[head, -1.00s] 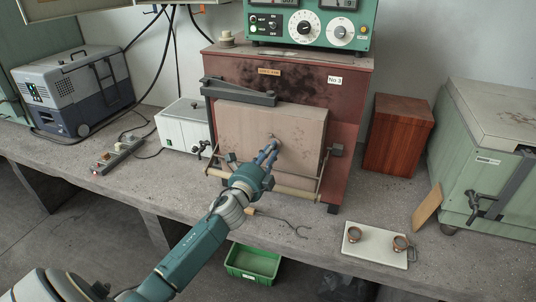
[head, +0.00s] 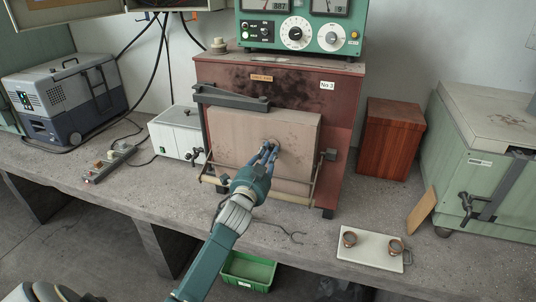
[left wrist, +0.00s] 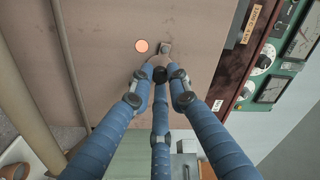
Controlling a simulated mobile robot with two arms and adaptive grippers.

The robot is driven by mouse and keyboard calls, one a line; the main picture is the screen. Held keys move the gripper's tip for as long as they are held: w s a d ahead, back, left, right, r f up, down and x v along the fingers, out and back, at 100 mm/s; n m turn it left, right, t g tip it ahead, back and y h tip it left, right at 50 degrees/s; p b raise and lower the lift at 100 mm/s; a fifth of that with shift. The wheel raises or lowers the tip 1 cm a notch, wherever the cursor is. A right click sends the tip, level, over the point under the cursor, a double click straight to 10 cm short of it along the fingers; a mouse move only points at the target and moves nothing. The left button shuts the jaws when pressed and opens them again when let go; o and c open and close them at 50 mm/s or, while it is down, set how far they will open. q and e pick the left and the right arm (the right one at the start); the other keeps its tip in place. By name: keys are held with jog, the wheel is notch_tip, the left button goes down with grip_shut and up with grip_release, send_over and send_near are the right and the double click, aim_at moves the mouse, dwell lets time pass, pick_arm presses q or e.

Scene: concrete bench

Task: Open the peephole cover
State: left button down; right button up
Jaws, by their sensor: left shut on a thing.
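The furnace door (head: 236,132) is a dusty, pale tan block on the front of the red-brown furnace (head: 225,75). My left gripper (head: 268,149) is at the middle of the door, with its blue fingers closed together. In the left wrist view its fingertips (left wrist: 160,76) are shut on the small metal peephole cover (left wrist: 165,48). The cover lies beside the round peephole (left wrist: 142,46), which glows orange and is uncovered. In the head view the fingers hide most of this area. My right gripper is not in view.
A thin rail (head: 290,194) runs along the door's lower front. A dark lever arm (head: 230,97) crosses the door's top left. A hooked rod (head: 285,233) lies on the bench.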

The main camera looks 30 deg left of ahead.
pick_arm(q)
jog(key=shift+r+n, duration=0.25)
jog(key=shift+n, duration=1.15)
jog(key=c, duration=1.6)
grip_release()
jog(key=shift+c, duration=0.2)
jog(key=shift+s, duration=0.3)
jog(key=r+v, duration=0.1)
jog(key=v, duration=1)
jog(key=shift+s+d+f, duration=0.2)
jog(key=shift+f, duration=0.3)
